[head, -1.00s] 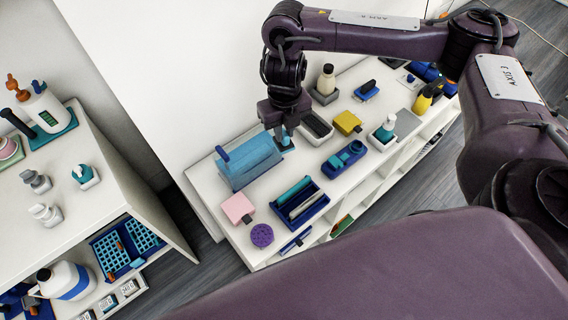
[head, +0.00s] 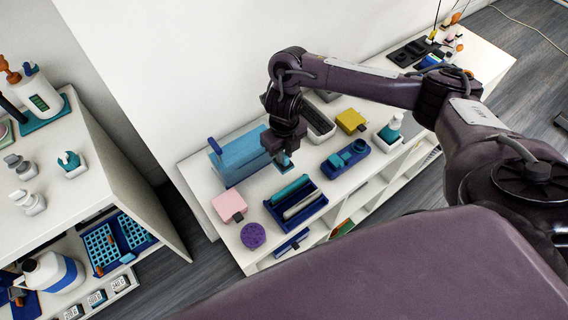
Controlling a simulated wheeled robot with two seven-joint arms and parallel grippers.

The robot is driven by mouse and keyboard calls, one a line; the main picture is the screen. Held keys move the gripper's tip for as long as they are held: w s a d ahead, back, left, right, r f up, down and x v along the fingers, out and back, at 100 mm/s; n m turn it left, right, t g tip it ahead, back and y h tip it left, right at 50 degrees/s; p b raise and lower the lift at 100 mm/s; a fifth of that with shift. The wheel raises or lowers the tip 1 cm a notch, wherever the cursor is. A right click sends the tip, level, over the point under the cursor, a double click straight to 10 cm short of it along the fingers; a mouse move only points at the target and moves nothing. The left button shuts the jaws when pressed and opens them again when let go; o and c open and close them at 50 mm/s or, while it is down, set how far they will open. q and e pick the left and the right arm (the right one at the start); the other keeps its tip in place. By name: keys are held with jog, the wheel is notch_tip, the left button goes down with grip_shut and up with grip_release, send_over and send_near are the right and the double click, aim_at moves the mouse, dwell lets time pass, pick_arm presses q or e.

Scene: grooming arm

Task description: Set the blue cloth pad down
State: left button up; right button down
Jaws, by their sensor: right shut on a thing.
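My right gripper (head: 283,157) is over the white shelf unit's top (head: 325,173), jaws pointing down. It is shut on a small blue piece, seemingly the blue cloth pad (head: 286,168), which shows just under the fingers. I cannot tell whether the pad touches the top. It is to the right of the light blue box (head: 238,157) and just behind the dark blue tray (head: 320,203) with its teal and grey rollers. My left gripper is out of view.
A pink block (head: 227,206) and a purple disc (head: 253,235) lie at the front left. A blue holder (head: 347,160), a yellow block (head: 350,121), a black tray (head: 319,124) and a teal-topped bottle (head: 389,131) stand to the right. Another white unit (head: 110,150) is at the left.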

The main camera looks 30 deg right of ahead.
notch_tip(320, 180, down, 4)
jog(key=shift+f+b, duration=0.15)
jog(key=shift+b, duration=0.7)
jog(key=shift+f, duration=0.25)
jog(key=shift+f+b, duration=0.2)
jog(key=shift+b, duration=0.1)
jog(key=c, duration=1.3)
grip_release()
jog(key=shift+r, duration=0.1)
jog(key=shift+c, duration=0.2)
